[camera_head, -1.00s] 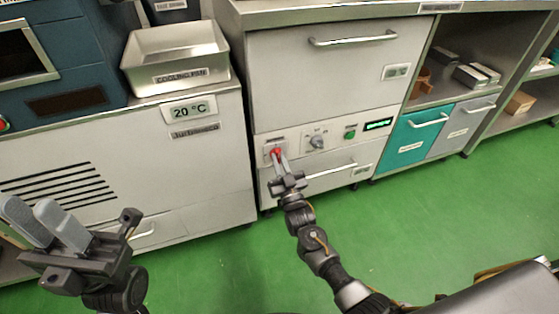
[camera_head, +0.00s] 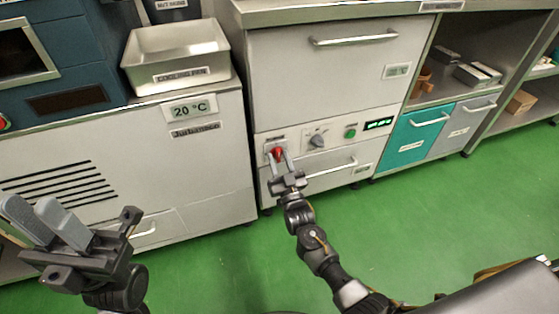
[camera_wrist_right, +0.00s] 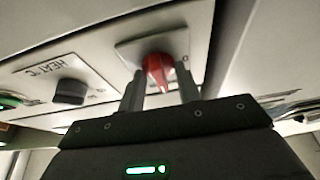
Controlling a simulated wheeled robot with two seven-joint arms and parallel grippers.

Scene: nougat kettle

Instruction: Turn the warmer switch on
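The red warmer switch (camera_head: 277,153) is a rotary knob on a pale plate at the left end of the cabinet's control panel. My right gripper (camera_head: 279,158) is open, with one finger on each side of the knob. In the right wrist view, the red knob (camera_wrist_right: 158,70) sits between my right gripper's fingers (camera_wrist_right: 161,88), with gaps beside it. Its narrow end points down and slightly right in that view. The plate's markings are too small to read fully. My left gripper (camera_head: 28,207) is open and empty at the lower left.
A grey dial (camera_head: 317,141), a green button (camera_head: 350,133) and a lit green display (camera_head: 379,124) are right of the switch. A drawer handle (camera_head: 332,169) runs below the panel. A cooling pan (camera_head: 177,77) stands on the left unit. The green floor (camera_head: 420,230) is clear at right.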

